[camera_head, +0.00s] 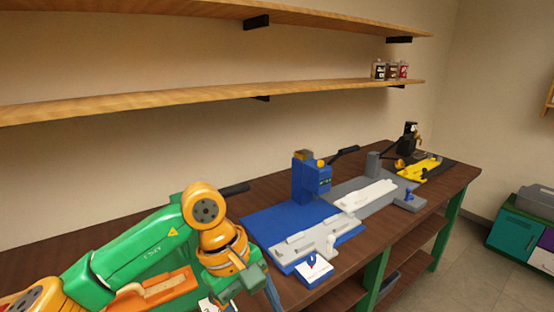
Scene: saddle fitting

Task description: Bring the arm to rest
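My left arm (150,242), green and orange, comes in from the left and is bent over the near left part of the workbench. My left gripper (250,288) is at the lower middle of the view, left of the small white and blue card (314,268). Its fingers are partly cut off by the lower edge, so I cannot tell whether it is open or shut or holds anything. My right arm and gripper are not in view.
The brown workbench (455,178) carries a blue fixture (302,182) on a blue base, grey plates (317,238), a white part (365,195) and a yellow part (420,168). Two wooden shelves (200,95) run above. A green cabinet (515,243) stands at the right.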

